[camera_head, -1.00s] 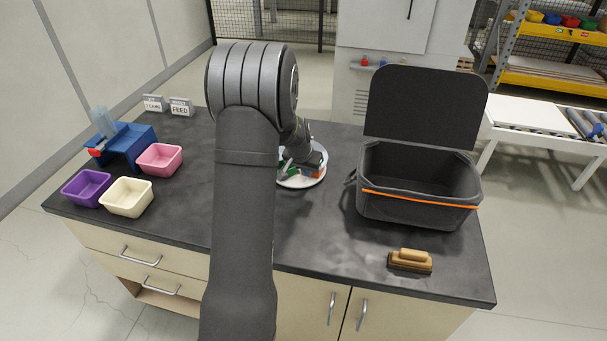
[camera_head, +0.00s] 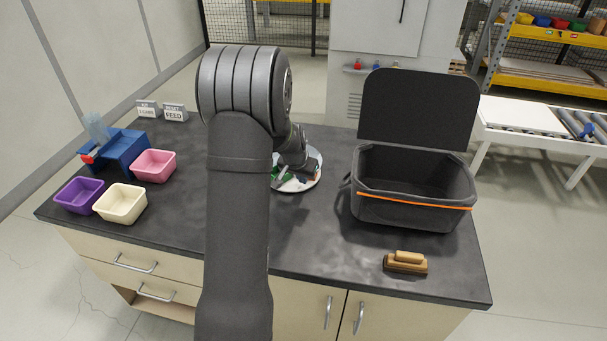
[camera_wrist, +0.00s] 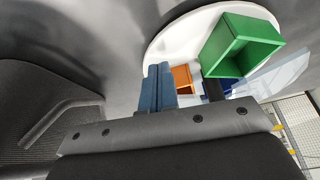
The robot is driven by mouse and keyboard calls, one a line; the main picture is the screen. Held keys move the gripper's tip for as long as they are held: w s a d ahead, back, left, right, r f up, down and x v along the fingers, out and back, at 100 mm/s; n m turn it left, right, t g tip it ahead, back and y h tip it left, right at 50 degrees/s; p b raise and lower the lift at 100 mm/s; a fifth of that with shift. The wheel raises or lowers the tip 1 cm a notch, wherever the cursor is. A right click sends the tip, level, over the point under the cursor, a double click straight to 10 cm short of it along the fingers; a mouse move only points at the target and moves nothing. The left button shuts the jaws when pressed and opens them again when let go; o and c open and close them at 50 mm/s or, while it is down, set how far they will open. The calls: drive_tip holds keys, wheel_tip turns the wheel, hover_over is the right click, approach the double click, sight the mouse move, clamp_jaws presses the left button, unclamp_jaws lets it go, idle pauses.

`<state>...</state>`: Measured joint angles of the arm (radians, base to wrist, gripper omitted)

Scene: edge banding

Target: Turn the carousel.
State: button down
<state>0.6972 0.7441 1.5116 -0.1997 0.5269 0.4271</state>
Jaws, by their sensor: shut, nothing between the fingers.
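The carousel (camera_head: 309,182) is a white round disc on the dark worktop, partly hidden behind my arm in the head view. It bears small boxes. In the wrist view the carousel (camera_wrist: 166,44) shows a green box (camera_wrist: 240,48), an orange box (camera_wrist: 183,78) and part of a blue one. My gripper is over the carousel, mostly hidden by my arm in the head view. In the wrist view my gripper (camera_wrist: 160,80) has its blue-grey fingers together, with nothing between them, close beside the orange box. I cannot tell whether it touches the box.
A black open-lidded bin (camera_head: 412,190) with an orange stripe stands right of the carousel. A wooden-handled brush (camera_head: 406,262) lies at the front right. Purple (camera_head: 80,195), cream (camera_head: 121,203) and pink (camera_head: 153,165) trays and a blue device (camera_head: 122,149) stand at the left.

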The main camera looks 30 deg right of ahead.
drive_tip(key=shift+s+a, duration=0.6)
drive_tip(key=shift+a, duration=0.15)
drive_tip(key=v, duration=1)
drive_tip(key=w+a+f+m+t, duration=0.2)
drive_tip(key=a+m+t, duration=0.2)
drive_tip(key=a+m, duration=0.15)
drive_tip(key=s+d+f+m+h, duration=0.2)
drive_tip(key=s+m+h, duration=0.25)
drive_tip(key=m, duration=0.65)
drive_tip(key=shift+y, duration=0.45)
drive_tip(key=x, duration=0.9)
drive_tip(key=shift+d+f, duration=0.2)
drive_tip(key=shift+w+d, duration=0.85)
drive_tip(key=shift+d, duration=0.1)
drive_tip(key=shift+w+d, duration=0.5)
drive_tip(key=shift+d, duration=0.05)
drive_tip(key=shift+d+r, duration=0.1)
